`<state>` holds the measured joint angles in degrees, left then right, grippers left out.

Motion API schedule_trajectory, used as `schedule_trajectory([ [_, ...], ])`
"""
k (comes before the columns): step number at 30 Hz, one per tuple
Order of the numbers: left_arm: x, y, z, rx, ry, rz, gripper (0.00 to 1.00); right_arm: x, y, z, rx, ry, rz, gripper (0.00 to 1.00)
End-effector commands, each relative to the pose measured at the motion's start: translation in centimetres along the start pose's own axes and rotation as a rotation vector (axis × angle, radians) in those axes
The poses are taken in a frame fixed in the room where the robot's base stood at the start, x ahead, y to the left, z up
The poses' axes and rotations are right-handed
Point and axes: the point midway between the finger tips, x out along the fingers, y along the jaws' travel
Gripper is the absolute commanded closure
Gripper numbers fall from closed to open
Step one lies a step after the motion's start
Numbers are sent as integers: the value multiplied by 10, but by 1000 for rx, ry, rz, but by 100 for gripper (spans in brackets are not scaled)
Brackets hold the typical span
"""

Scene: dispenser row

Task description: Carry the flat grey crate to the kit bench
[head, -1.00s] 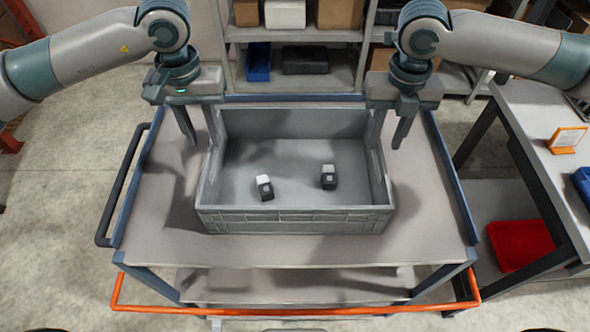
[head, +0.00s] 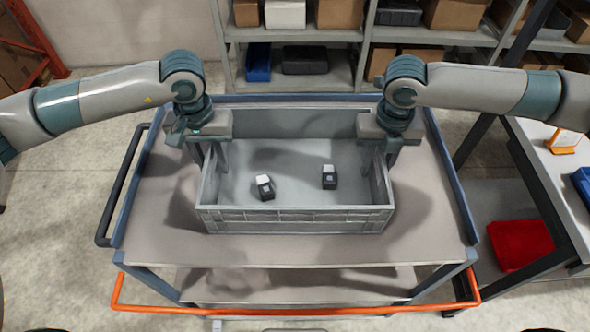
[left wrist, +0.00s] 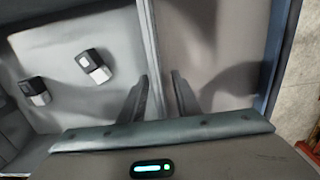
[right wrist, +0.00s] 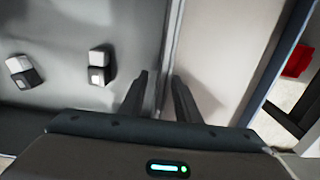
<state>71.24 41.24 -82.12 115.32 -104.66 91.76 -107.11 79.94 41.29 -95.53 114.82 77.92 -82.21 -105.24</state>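The flat grey crate (head: 297,221) stands level on the cart top, with two small black-and-white items (head: 265,187) and (head: 329,177) on its floor. My left gripper (head: 210,160) is at the crate's left wall. In the left wrist view its two fingers (left wrist: 160,98) are apart, one on each side of the wall rim (left wrist: 151,45). My right gripper (head: 378,158) is at the right wall. In the right wrist view its fingers (right wrist: 160,98) are also apart, astride the rim (right wrist: 174,45). Gaps show beside both rims, so neither grips the crate.
The cart (head: 425,235) has raised blue edges, a dark handle (head: 125,185) at left and an orange rail (head: 300,311) in front. A bench (head: 545,180) at right holds an orange stand (head: 563,143). A red bin (head: 520,245) sits below. Shelves (head: 300,35) stand behind.

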Motion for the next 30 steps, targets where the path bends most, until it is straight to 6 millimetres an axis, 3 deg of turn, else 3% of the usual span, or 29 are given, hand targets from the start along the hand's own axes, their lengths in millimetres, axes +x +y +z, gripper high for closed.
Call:
schedule_trajectory([
  [2, 0, 0, 0, 0, 0, 0, 70, 0, 0, 0, 0, 0, 0, 70],
  [6, 0, 0, 0, 0, 0, 0, 100, 0, 0, 0, 0, 0, 0, 100],
  [30, -1, 0, 0, -1, 0, -1, 100, 0, 0, 0, 1, 0, -1, 100],
])
